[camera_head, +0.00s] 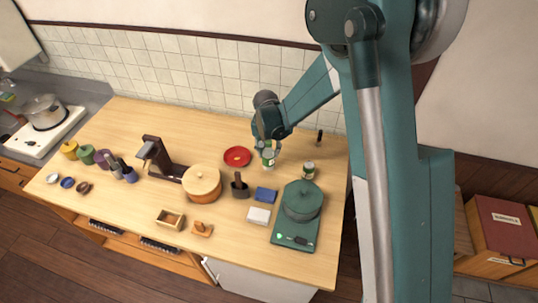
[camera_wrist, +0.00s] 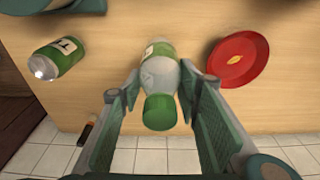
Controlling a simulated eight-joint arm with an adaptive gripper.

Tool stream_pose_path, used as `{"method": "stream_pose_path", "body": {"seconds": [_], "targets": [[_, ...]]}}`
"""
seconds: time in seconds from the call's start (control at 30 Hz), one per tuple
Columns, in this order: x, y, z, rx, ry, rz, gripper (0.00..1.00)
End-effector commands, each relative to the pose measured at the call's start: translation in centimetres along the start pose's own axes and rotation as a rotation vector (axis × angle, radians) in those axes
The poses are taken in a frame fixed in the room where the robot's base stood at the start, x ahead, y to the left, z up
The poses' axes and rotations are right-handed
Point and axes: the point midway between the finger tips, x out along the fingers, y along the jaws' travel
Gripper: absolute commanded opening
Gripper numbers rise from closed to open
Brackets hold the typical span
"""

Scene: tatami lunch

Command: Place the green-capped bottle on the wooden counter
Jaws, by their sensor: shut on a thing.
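The green-capped bottle (camera_wrist: 159,75) has a pale grey body with a green and white label, and its green cap faces the wrist camera. My gripper (camera_wrist: 158,82) is shut on it, one finger on each side. In the head view the bottle (camera_head: 269,160) shows below my gripper (camera_head: 267,143), over the back right of the wooden counter (camera_head: 215,125). I cannot tell whether its base touches the wood. A similar green and white container (camera_head: 308,170) is to its right in the head view; in the wrist view it (camera_wrist: 58,58) is at the left.
A red plate (camera_head: 237,157) is close left of the bottle. A green scale-like base (camera_head: 292,238) with a round pot (camera_head: 302,201), a blue block (camera_head: 265,195) and a dark holder (camera_head: 239,186) are nearer the front. The tiled wall (camera_head: 200,75) is behind.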

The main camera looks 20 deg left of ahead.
Motion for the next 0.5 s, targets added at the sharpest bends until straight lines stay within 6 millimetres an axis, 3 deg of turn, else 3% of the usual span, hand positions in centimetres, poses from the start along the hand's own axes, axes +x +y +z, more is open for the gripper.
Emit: {"method": "stream_pose_path", "body": {"seconds": [0.23, 0.5], "targets": [[2.2, 0.0, 0.3, 0.0, 0.0, 0.0, 0.22], [2.7, 0.0, 0.4, 0.0, 0.0, 0.0, 0.22]]}}
